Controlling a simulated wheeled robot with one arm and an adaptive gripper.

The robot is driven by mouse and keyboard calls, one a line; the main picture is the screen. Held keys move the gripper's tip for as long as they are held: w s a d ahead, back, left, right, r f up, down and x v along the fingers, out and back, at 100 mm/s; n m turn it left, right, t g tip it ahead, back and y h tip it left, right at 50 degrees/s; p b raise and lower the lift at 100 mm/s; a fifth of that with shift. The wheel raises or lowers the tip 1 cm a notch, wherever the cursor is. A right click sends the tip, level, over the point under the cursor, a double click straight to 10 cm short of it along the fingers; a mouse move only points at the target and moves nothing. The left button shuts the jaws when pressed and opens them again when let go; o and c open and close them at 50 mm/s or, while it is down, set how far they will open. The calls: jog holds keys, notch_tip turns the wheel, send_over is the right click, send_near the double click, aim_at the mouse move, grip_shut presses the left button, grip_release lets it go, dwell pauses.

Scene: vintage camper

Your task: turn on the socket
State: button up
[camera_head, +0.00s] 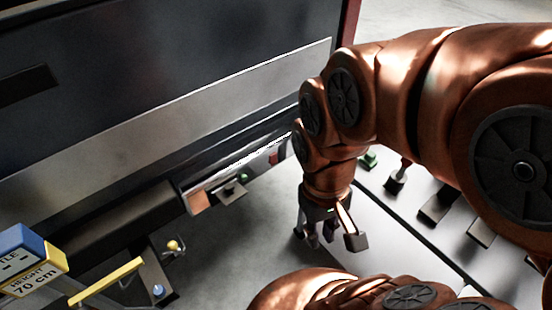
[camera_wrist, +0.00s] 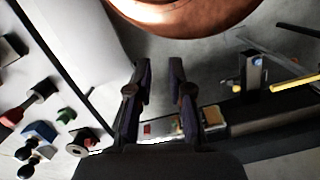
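A low panel strip (camera_head: 214,183) at the foot of the dark cabinet carries a copper-coloured square (camera_head: 199,201), a black fitting (camera_head: 231,192), a green part and a small red part. I cannot tell for sure which of these is the socket or its switch. In the wrist view the strip shows beyond my fingers, with a tan square (camera_wrist: 212,117) and a red part (camera_wrist: 147,129). My gripper (camera_head: 331,238) points down to the right of the strip, apart from it. Its fingers (camera_wrist: 158,66) are spread with nothing between them.
A white board (camera_head: 430,240) with several knobs and switches lies to the right, under my arm. At the lower left stand a yellow bar (camera_head: 106,280) and a blue and yellow block (camera_head: 32,262) reading "HEIGHT 70 cm". Grey floor (camera_head: 255,235) is clear between strip and gripper.

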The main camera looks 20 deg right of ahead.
notch_tip(320, 180, up, 12)
jog(key=p, duration=1.1)
jog(key=shift+r, duration=0.15)
grip_shut()
